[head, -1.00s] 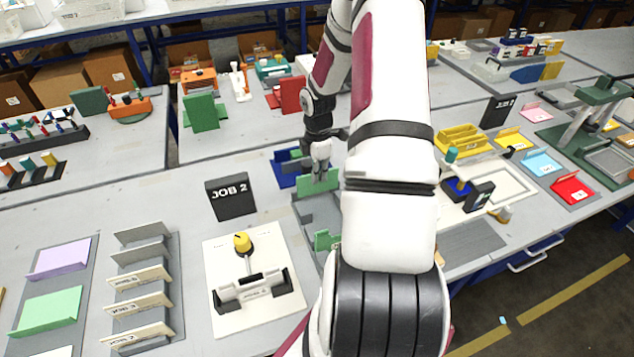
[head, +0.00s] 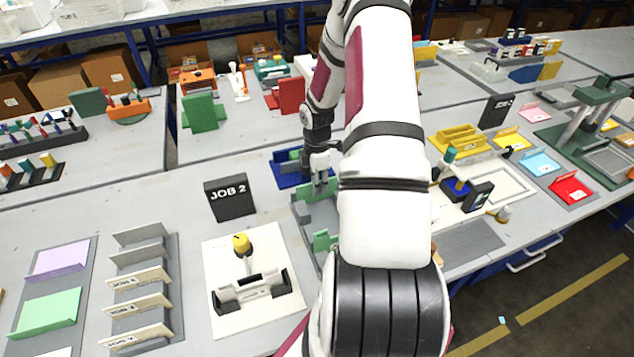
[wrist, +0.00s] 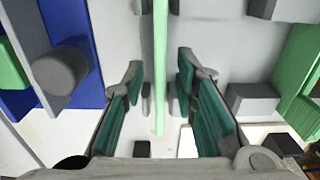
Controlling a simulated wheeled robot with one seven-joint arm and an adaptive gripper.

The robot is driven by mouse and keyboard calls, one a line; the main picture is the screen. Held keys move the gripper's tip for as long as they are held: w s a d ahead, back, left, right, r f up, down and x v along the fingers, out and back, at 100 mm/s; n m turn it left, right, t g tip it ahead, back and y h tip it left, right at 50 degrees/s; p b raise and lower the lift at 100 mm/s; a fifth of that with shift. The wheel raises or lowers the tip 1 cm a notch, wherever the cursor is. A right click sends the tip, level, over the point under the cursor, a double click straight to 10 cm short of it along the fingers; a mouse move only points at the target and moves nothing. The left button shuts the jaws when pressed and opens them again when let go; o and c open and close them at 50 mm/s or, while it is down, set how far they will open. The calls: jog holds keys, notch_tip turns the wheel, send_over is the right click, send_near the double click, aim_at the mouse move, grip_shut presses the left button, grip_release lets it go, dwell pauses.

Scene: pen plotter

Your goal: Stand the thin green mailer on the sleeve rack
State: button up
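The thin green mailer (wrist: 160,85) shows edge-on as a light green upright strip in the wrist view. My gripper (wrist: 159,95) has one finger on each side of it, with a visible gap on both sides. In the head view my gripper (head: 319,185) is lowered at the green-and-grey fixture, and its fingers and my arm hide much of the mailer. The grey rack with several upright dividers (head: 174,300), likely the sleeve rack, stands at the front left; some dividers carry cream labelled cards.
A blue tray (head: 285,178) sits just behind the gripper. A black JOB 2 sign (head: 230,197) and a white board (head: 216,262) with a yellow-knobbed device (head: 243,242) lie between gripper and rack. Lilac (head: 60,260) and light green (head: 48,310) folded pieces stand farther left.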

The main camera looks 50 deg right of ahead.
jog(key=shift+r, duration=0.15)
notch_tip(320, 180, up, 12)
jog(key=w+a+r+m+h, duration=0.2)
jog(key=a+r+m, duration=0.1)
jog(key=a+r, duration=0.75)
jog(key=s+a+r+m+t, duration=0.2)
jog(key=s+a+r+m, duration=0.1)
jog(key=a+r, duration=0.45)
jog(key=s+a+r+m+t, duration=0.1)
jog(key=s+a+r+m, duration=0.15)
jog(key=a+r, duration=0.5)
jog(key=s+a+r+m+t+y, duration=0.2)
jog(key=s+a+m, duration=0.1)
jog(key=s+a, duration=0.5)
jog(key=shift+s+a+r+t, duration=0.15)
jog(key=shift+s+a+t, duration=0.2)
jog(key=shift+s, duration=0.2)
